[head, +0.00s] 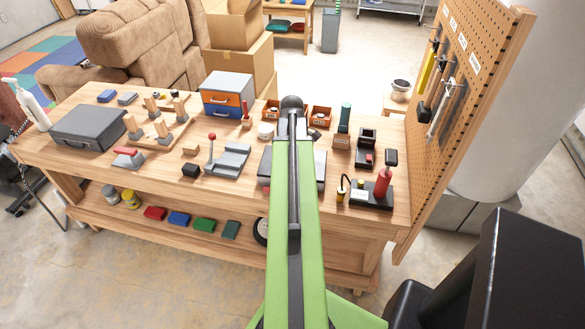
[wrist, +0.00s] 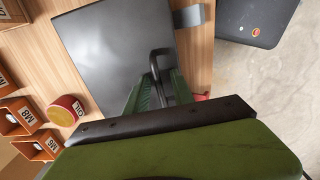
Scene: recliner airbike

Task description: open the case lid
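A dark grey case (head: 88,128) with a flat lid lies shut on the left of the workbench in the head view. My arm hides part of another dark grey, flat-topped thing (head: 308,168) near the middle of the bench. The wrist view shows a flat grey panel (wrist: 112,50) below my gripper (wrist: 164,72), beside a bent dark bar (wrist: 154,62). My green ribbed fingers stand apart on either side of this bar. I cannot tell whether they touch it. My arm hides the fingers in the head view.
Orange bins (wrist: 22,115) and an oil tin (wrist: 67,110) stand beside the panel. A red-handled lever fixture (head: 228,158) is left of my arm, and a red pump-like tool (head: 382,182) is right. A pegboard (head: 462,90) rises at the bench's right end.

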